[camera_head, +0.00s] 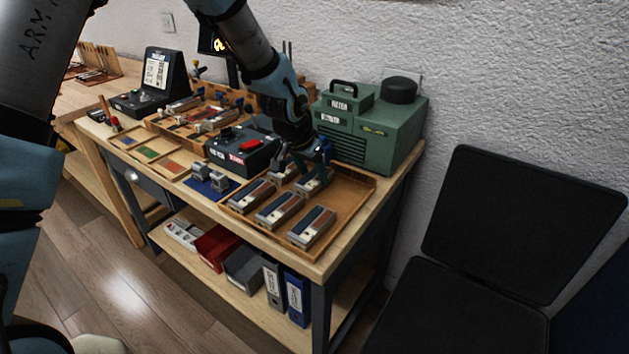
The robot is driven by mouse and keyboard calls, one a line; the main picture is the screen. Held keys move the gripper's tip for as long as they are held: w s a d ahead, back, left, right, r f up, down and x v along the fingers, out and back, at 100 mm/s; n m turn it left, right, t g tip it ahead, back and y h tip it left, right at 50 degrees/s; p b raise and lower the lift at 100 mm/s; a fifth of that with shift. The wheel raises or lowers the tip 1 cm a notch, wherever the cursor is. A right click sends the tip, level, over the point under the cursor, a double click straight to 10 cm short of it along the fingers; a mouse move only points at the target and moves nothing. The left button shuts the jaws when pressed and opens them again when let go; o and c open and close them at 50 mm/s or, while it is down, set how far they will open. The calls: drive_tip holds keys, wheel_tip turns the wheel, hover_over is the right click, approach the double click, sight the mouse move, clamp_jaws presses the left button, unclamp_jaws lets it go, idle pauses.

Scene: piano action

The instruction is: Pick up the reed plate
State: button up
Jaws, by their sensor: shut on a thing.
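Several reed plates, small blocks with silver edges and dark or brown tops, lie in a wooden tray (352,190) at the right end of the bench. Three in the front row show clearly, one of them the front right plate (312,227). My gripper (305,166) reaches down over the back of the tray. It is shut on a reed plate (314,184) at the back right of the group. The fingers partly hide this plate, and I cannot tell whether it still touches the tray.
A green machine (372,128) stands right behind the tray. A dark box with a red button (243,150) is to the left, with a blue mat (204,188) before it. The tray's right part is bare. A black chair (520,225) stands right.

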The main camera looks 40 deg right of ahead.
clamp_jaws()
drive_tip(key=shift+r, duration=0.15)
